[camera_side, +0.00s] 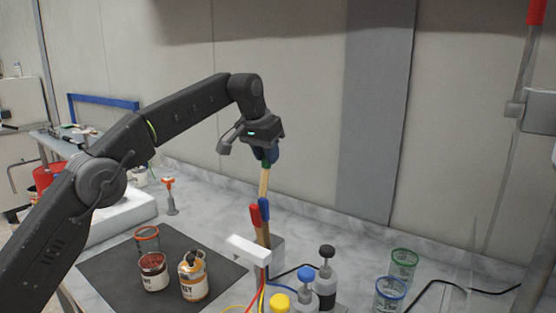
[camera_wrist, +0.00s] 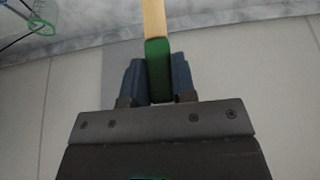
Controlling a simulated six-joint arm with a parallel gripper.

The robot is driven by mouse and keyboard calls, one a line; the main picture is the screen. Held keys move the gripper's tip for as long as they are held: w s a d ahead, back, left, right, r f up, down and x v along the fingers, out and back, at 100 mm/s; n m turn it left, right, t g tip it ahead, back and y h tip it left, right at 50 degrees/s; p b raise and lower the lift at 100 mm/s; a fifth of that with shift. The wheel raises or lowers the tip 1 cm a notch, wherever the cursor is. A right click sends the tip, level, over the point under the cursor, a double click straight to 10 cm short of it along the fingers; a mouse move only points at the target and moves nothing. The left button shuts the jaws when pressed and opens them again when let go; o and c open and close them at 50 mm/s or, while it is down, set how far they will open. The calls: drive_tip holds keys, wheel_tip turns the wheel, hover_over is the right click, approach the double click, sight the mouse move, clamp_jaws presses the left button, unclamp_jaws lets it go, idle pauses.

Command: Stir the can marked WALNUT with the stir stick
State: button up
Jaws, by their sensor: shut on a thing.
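My gripper (camera_side: 267,155) is raised above the back of the table, shut on a wooden stir stick (camera_side: 264,183) with a green end. In the wrist view the green end (camera_wrist: 158,70) sits between the blue fingers of my gripper (camera_wrist: 158,80), and pale wood extends beyond it. The stick points down, with its lower end hidden behind other sticks and a grey holder (camera_side: 277,247). Two labelled cans stand on the dark mat: one with dark red contents (camera_side: 153,283), one with orange-brown contents (camera_side: 194,288). I cannot read WALNUT on either label.
A red stick (camera_side: 255,218) and a blue stick (camera_side: 264,209) stand by the holder. A red-rimmed clear cup (camera_side: 147,240) is behind the cans. Capped bottles (camera_side: 326,285), cables, a green-rimmed cup (camera_side: 404,264) and a blue-rimmed cup (camera_side: 390,296) occupy the right.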

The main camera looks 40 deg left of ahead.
drive_tip(key=s+a+g, duration=0.2)
drive_tip(key=s+a, duration=1.4)
drive_tip(key=s, duration=0.2)
drive_tip(key=shift+w+d+f, duration=0.15)
drive_tip(key=shift+w+f, duration=1)
drive_tip(key=shift+f, duration=0.25)
drive_tip(key=shift+s+f, duration=0.45)
drive_tip(key=shift+f, duration=0.9)
drive_tip(key=shift+s+f, duration=0.5)
drive_tip(key=shift+f, duration=0.9)
drive_tip(key=shift+s+f, duration=0.45)
drive_tip(key=shift+f, duration=0.9)
clamp_jaws()
